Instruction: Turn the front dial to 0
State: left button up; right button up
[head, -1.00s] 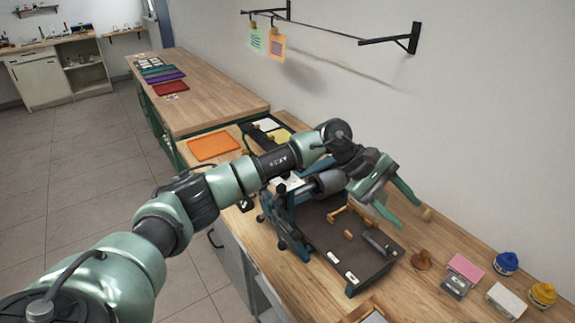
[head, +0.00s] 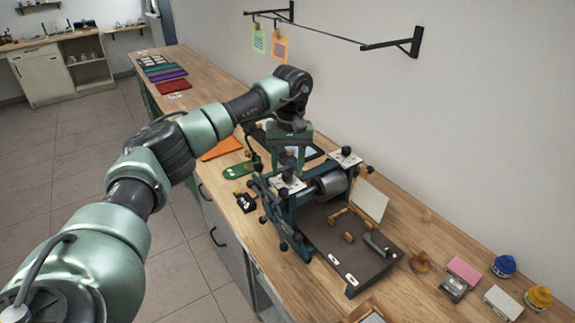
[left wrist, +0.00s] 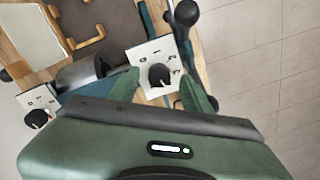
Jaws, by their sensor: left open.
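The front dial, a black knob on a white plate (head: 288,182), sits on the near side of the press. My left gripper (head: 291,162) is open and points down above the front dial. In the wrist view its two green fingers (left wrist: 160,82) lie on either side of the knob; I cannot tell if they touch it. A second dial (head: 346,156) stands at the far side of the press and shows in the wrist view (left wrist: 38,117). My right gripper is out of view.
The press has a grey roller (head: 330,184), a dark bed (head: 345,245) and ball-ended levers beside the front dial, one (left wrist: 187,12) close in the wrist view. A pale sheet (head: 369,200) stands behind. Ink jars (head: 504,265) and blocks lie right on the bench.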

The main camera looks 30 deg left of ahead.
pick_arm(q)
jog(key=shift+d+f, duration=0.1)
jog(key=shift+f, duration=0.35)
grip_shut()
